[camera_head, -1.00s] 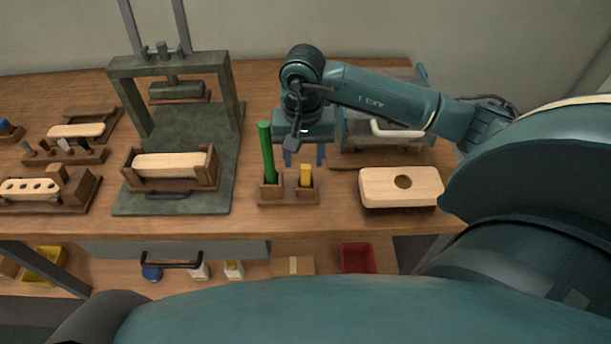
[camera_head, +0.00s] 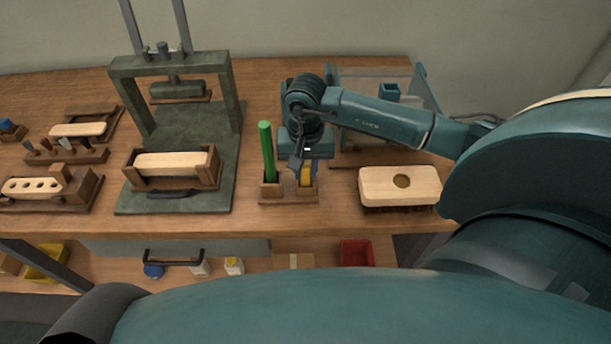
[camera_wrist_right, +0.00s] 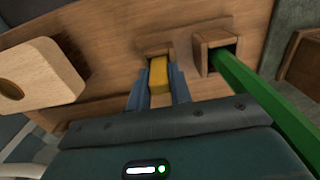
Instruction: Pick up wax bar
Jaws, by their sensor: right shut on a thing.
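The yellow wax bar (camera_head: 305,176) stands in the right-hand socket of a small wooden holder (camera_head: 290,199). My right gripper (camera_head: 306,180) is over it from above, with its blue fingers on either side of the bar. In the right wrist view the fingers are shut on the wax bar (camera_wrist_right: 158,76), whose far end is still in the wooden socket. The gripper body hides part of the bar in the head view. My left gripper is not in view.
A green rod (camera_head: 267,150) stands upright in the holder's other socket, close beside my right gripper. A wooden brush block (camera_head: 400,186) with a hole lies to the right. A dark press (camera_head: 178,140) stands to the left, and a clear-sided case (camera_head: 385,110) is behind.

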